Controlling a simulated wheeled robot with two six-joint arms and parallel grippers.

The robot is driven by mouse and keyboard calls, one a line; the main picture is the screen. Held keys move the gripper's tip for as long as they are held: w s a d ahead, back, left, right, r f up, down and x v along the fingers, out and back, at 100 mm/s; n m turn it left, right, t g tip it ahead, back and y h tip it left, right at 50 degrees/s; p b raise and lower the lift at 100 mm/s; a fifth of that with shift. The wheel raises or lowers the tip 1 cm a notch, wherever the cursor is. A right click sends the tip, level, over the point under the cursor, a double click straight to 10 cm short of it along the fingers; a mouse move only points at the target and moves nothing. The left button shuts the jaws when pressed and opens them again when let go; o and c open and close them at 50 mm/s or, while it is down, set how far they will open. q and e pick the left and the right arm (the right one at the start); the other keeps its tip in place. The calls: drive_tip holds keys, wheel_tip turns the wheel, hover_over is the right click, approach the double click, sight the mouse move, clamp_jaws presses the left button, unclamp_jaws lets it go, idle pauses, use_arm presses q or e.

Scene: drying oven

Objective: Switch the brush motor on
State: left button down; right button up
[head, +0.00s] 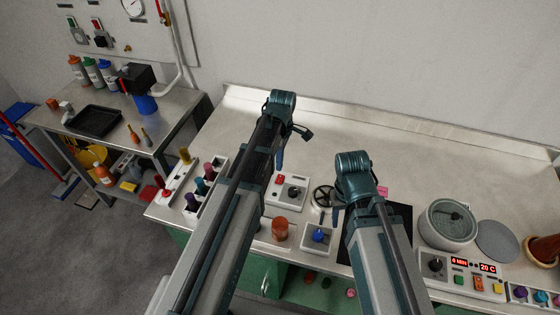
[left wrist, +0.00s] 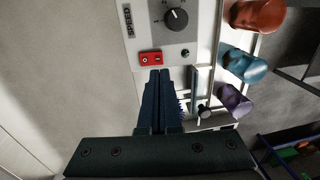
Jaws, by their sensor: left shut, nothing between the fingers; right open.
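A white control box (head: 287,203) with a red rocker switch (head: 279,180) and a dark knob (head: 293,192) sits on the bench, right of my left arm. In the left wrist view, the red switch (left wrist: 150,58) lies below the knob (left wrist: 177,19) marked SPEED; which way it is pressed I cannot tell. My left gripper (head: 279,160) is shut and empty, pointing down. In the left wrist view its tips (left wrist: 160,73) are just below the switch, overlapping its edge; contact is unclear. My right gripper (head: 335,213) is open, near a black handwheel (head: 322,196), one finger hidden.
A rack with coloured pieces (head: 202,186) stands left of my left arm, close to the box. An orange jar (head: 280,229) and a blue-knobbed box (head: 318,237) stand in front. A round pot (head: 448,224) and timer box (head: 460,272) are at right. The back bench is clear.

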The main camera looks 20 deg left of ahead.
sight(279, 181)
use_arm(q)
drive_tip(key=f+b, duration=0.1)
drive_tip(key=f, duration=0.1)
drive_tip(key=f+b, duration=0.4)
drive_tip(key=shift+s, duration=0.4)
use_arm(e)
wheel_tip(279, 181, down, 6)
use_arm(q)
drive_tip(key=shift+r, duration=0.1)
drive_tip(key=shift+s+f, duration=0.1)
drive_tip(key=shift+f, duration=0.1)
use_arm(e)
drive_tip(key=shift+f, duration=0.1)
use_arm(q)
drive_tip(key=shift+w+r, duration=0.25)
drive_tip(key=shift+w, duration=0.6)
use_arm(e)
drive_tip(key=shift+r, duration=0.25)
drive_tip(key=shift+r, duration=0.1)
